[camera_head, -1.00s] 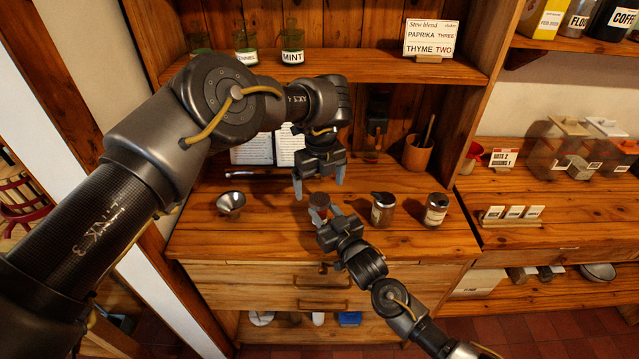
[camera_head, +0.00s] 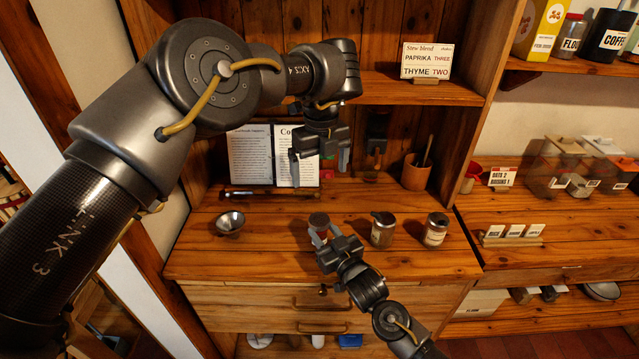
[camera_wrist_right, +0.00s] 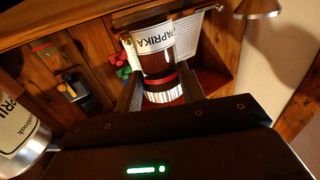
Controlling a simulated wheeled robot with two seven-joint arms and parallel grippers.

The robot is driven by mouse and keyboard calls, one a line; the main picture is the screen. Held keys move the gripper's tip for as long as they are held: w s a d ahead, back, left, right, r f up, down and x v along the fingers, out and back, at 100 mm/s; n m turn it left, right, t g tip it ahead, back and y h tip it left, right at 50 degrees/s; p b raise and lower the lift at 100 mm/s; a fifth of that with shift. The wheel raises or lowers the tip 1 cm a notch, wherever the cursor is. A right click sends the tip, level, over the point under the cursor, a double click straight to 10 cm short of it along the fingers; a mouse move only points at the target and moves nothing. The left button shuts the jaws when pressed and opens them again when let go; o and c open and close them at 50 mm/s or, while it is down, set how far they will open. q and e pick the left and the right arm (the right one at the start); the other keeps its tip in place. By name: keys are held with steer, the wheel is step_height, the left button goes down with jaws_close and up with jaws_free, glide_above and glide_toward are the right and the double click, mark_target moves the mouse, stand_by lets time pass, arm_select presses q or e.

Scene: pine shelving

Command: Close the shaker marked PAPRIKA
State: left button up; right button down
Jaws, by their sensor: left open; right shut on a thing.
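My right gripper (camera_head: 323,237) is shut on the shaker marked PAPRIKA (camera_head: 318,222) and holds it above the counter. In the right wrist view, the shaker (camera_wrist_right: 168,50) has brown-red contents and a label reading PAPRIKA, between the two fingers. From the head its round top looks brown; I cannot tell whether a lid is on it. My left gripper (camera_head: 318,160) is open and empty, pointing down, above and apart from the shaker. A second jar (camera_wrist_right: 20,125) with a partly cut-off label shows at the left of the right wrist view.
A metal-topped jar (camera_head: 382,229) and a labelled jar (camera_head: 435,230) stand to the right on the counter. A metal funnel (camera_head: 230,222) stands to the left. A wooden pot (camera_head: 416,173) and a propped page (camera_head: 250,155) are behind. A stew blend card (camera_head: 426,60) stands on the shelf.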

arm_select(q)
steer(key=shift+r, duration=0.55)
arm_select(e)
steer(key=c, duration=0.8)
jaws_free()
steer(key=shift+o, duration=0.2)
arm_select(q)
steer(key=shift+r, duration=0.1)
arm_select(e)
steer(key=shift+s, duration=0.1)
